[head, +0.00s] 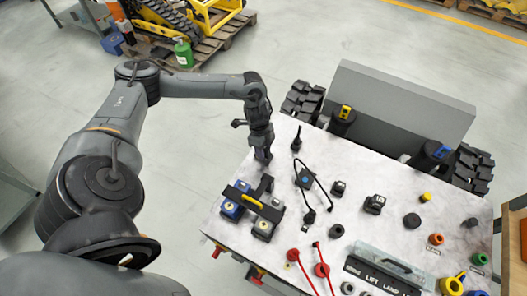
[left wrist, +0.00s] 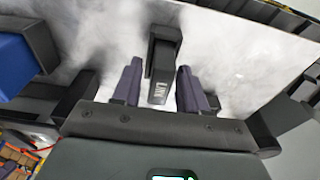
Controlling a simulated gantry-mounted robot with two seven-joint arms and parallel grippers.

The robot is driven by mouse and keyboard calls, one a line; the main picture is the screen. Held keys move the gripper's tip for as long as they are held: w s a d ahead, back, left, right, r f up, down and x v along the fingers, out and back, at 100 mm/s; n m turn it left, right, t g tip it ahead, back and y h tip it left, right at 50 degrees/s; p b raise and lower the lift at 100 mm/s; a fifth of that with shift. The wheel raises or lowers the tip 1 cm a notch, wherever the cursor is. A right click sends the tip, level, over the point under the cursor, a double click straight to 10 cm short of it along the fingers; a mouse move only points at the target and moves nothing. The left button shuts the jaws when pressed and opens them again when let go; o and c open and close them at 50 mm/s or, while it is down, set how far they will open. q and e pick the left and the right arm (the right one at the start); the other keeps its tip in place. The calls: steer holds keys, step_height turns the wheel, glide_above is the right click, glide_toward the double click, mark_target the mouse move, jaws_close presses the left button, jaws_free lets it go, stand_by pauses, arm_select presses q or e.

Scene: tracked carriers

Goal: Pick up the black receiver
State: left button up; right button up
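A black block-shaped device with pale lettering, which looks like the black receiver (left wrist: 161,65), stands between my left gripper's fingers in the left wrist view. My left gripper (left wrist: 160,88) is open, one purple-grey finger on each side, with pale tabletop showing in the gaps. In the head view my left gripper (head: 263,158) points down at the table's left part, just above the black handle frame. There the arm and fingers hide the receiver, or it cannot be told from them. My right gripper is not in view.
Blue-and-grey boxes with a black-and-yellow handle (head: 251,199) lie close below the gripper. Several black blocks, coloured rings and a clear case (head: 385,268) fill the table's right and front.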

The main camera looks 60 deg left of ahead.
arm_select(q)
jaws_close()
steer(key=shift+r, duration=0.1)
